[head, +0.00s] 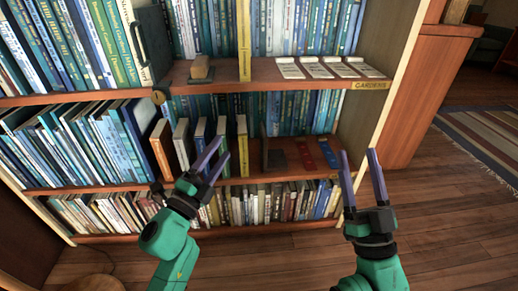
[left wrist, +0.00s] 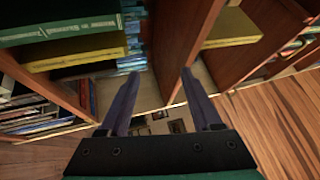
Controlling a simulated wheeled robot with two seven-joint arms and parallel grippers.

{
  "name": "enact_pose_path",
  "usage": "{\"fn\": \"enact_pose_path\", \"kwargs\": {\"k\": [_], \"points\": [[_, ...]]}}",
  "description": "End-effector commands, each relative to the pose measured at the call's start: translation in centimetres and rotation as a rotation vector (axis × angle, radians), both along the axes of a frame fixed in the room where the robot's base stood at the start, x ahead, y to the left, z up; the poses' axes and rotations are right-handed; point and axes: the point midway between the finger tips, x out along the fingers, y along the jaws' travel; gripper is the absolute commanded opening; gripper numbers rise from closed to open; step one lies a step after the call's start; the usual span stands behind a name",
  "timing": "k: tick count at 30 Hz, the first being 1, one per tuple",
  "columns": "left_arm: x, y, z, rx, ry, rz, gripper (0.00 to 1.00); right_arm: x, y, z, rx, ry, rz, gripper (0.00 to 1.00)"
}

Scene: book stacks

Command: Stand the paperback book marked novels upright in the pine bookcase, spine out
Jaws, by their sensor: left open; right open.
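The pine bookcase (head: 395,55) fills most of the head view, its shelves lined with books. I cannot read which book is marked novels. On the middle shelf, a yellow book (head: 243,138) and an orange book (head: 160,148) stand upright with a few others between them. Another upright yellow book (head: 244,40) is on the shelf above. My left gripper (head: 219,155) is open and empty, its fingers in front of the yellow book's row. My right gripper (head: 358,152) is open and empty at the bookcase's right edge. The left wrist view shows the open left fingers (left wrist: 168,100).
A dark bookend (head: 272,158) stands right of the yellow book, with red and blue flat pieces (head: 305,155) beyond it. White cards (head: 312,67) and a wooden block (head: 201,68) lie on the shelf above. The wooden floor (head: 440,215) at right is clear, before a striped rug (head: 490,135).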

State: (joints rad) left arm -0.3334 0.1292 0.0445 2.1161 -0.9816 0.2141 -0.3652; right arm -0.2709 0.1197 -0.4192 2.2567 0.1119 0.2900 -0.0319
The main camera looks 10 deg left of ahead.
Motion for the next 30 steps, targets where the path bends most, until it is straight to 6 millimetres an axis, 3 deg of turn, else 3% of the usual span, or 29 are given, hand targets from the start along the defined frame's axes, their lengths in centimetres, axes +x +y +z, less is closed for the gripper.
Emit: {"fn": "enact_pose_path", "kwargs": {"k": [1,4,6,9,12,22,24,26,30], "points": [[-0.5,-2.6,1.7,-0.267,-0.009,-0.158,0.65,0.0,0.0,0.0,0.000,0.000,0.000,0.67],[-1.7,-7.0,4.3,-0.828,0.028,-0.500,0.65,0.0,0.0,0.0,0.000,-0.001,-0.001,0.67],[-2.4,-9.2,5.3,-1.135,0.081,-0.692,0.65,0.0,0.0,0.0,0.000,-0.001,-0.001,0.67],[-3.0,-11.1,5.9,-1.407,0.148,-0.859,0.65,0.0,0.0,0.0,0.000,-0.001,-0.001,0.67],[-3.1,-11.7,6.0,-1.499,0.175,-0.913,0.65,0.0,0.0,0.0,0.000,-0.001,-0.001,0.67],[-3.1,-11.7,5.8,-1.497,0.179,-0.904,0.65,0.0,0.0,0.1,-0.001,0.001,0.001,0.67],[-2.8,-11.9,4.9,-1.508,0.222,-0.871,0.65,0.3,0.3,-0.9,-0.013,0.050,0.007,0.67],[-2.6,-12.3,2.6,-1.531,0.311,-0.803,0.65,0.5,0.7,-3.2,-0.034,0.147,0.018,0.67],[-4.0,-13.6,-6.6,-1.595,0.639,-0.543,0.65,-0.9,2.0,-12.4,-0.112,0.507,0.068,0.67]]}}
